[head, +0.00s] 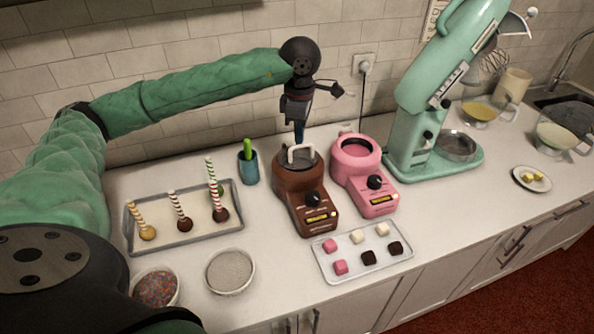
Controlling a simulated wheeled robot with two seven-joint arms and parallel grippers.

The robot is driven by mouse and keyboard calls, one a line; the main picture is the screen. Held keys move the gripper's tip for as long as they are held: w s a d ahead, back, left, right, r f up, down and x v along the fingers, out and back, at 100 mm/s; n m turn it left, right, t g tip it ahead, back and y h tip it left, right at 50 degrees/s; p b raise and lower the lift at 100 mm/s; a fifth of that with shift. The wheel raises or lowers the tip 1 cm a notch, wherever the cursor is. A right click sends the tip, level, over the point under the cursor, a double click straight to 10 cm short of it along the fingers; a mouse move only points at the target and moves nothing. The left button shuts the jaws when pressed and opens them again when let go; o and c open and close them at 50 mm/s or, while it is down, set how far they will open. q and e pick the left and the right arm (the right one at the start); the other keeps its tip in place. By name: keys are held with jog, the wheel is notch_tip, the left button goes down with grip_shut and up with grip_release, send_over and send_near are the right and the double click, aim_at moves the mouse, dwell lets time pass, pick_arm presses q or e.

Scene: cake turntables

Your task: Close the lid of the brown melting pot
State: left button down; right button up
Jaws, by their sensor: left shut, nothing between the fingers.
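The brown melting pot (313,220) stands on the counter near the middle of the head view, its dial and small display facing the front. A pale, looped lid handle (301,152) shows at its top, above a grey round surface (300,167). The lid looks low on the pot, but I cannot tell whether it lies fully flat. My left gripper (299,138) points down just behind and above the handle, its fingers shut and empty. I cannot tell whether the fingertips touch the lid. My right gripper is out of view.
A pink melting pot (358,172) stands close on the right, a blue cup (248,168) on the left. A tray of coated sticks (180,242) lies farther left, a sweets tray (361,266) in front. A green mixer (415,110) stands right.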

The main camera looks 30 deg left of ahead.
pick_arm(q)
jog(key=shift+s+d+f+b, duration=0.2)
jog(key=shift+d+f+b, duration=0.1)
jog(key=shift+f+b, duration=0.45)
jog(key=shift+r, duration=0.25)
jog(key=shift+r+p, duration=0.6)
jog(key=shift+r, duration=2.35)
